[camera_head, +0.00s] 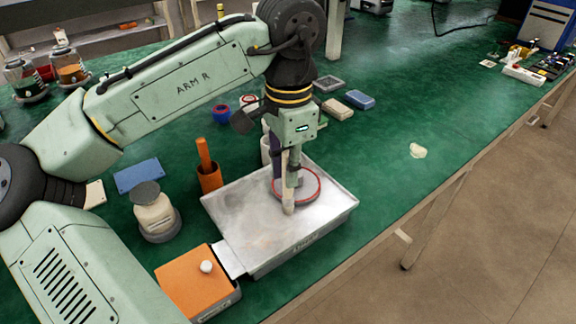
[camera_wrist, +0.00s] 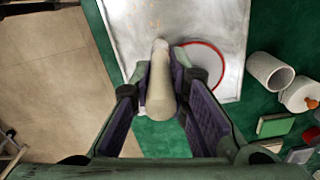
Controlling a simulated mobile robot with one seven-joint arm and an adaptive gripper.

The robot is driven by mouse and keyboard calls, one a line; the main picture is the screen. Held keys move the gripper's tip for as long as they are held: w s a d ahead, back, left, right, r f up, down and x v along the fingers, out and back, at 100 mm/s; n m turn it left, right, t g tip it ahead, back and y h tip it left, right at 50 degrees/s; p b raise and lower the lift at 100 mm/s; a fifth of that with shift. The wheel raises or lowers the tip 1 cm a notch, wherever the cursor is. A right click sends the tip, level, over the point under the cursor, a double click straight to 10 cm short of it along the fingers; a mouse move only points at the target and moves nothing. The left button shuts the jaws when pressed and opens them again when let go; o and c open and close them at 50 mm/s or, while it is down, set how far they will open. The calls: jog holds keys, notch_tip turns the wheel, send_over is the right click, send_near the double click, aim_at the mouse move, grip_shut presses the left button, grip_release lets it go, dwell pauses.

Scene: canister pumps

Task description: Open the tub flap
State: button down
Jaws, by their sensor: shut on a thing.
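My gripper (camera_wrist: 160,95) is shut on a cream, tapered rod (camera_wrist: 160,85), which sits between its purple pads. In the head view the rod (camera_head: 288,195) points down, its tip at or just above a grey metal tray-like top (camera_head: 235,215). I cannot tell if the tip touches. A red-rimmed grey disc (camera_head: 312,192) lies on that metal top beside the rod; its red rim also shows in the wrist view (camera_wrist: 220,55). A box with an orange flat top and a white knob (camera_head: 206,267) stands at the lower left. Which part is the tub flap is not clear.
An orange cup (camera_head: 210,182) holding an orange rod and a cream jar with a grey lid (camera_head: 155,215) stand left of the metal top.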

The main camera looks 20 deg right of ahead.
jog(key=shift+f, duration=0.2)
jog(key=c, duration=1.5)
grip_release()
jog(key=shift+c, duration=0.2)
jog(key=shift+r, duration=0.1)
